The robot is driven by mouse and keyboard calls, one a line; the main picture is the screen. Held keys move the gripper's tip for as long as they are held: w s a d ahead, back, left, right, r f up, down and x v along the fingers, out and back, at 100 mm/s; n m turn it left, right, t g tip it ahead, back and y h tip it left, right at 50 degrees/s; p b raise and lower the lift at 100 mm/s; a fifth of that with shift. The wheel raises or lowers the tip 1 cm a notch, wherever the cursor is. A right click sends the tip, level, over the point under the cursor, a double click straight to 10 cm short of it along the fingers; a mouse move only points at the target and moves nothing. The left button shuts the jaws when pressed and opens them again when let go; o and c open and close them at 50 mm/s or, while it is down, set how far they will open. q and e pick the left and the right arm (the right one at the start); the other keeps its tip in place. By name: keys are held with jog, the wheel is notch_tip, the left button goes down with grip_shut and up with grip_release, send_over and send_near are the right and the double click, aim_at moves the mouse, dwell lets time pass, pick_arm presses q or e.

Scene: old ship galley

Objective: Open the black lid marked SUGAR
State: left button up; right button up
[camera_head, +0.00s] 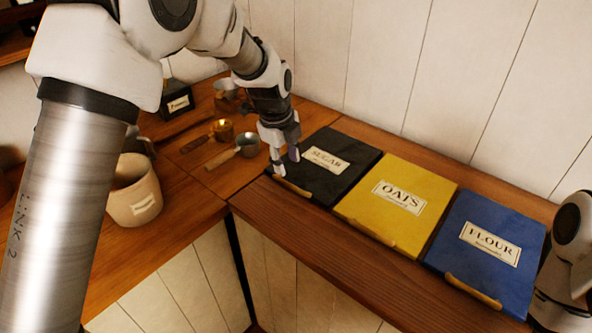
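The black lid (345,167) marked SUGAR lies flat and closed in the wooden counter, at the left of a row of three lids. A brass-coloured handle strip (292,187) runs along its front edge. My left gripper (287,166) is over the lid's left front corner, just above the handle's left end. Its fingers point down and look a little apart, with nothing visible between them. I cannot tell whether a fingertip touches the lid or handle. Part of my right arm shows at the right edge; the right gripper's fingers are not visible.
A yellow OATS lid (388,222) and a blue FLOUR lid (483,271) lie to the right, both closed. A beige pot (136,207) and measuring cups (247,145) with wooden handles stand on the left counter. A small black labelled box (177,101) is behind. A white plank wall rises behind the lids.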

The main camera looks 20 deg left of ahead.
aim_at(291, 185)
pick_arm(q)
jog(key=f, duration=0.2)
jog(key=f+p, duration=0.1)
jog(key=f, duration=0.2)
jog(key=w+f, duration=0.1)
jog(key=f, duration=0.1)
jog(key=shift+d+f, duration=0.2)
jog(key=shift+d, duration=0.05)
jog(key=shift+s+r, duration=0.15)
grip_shut()
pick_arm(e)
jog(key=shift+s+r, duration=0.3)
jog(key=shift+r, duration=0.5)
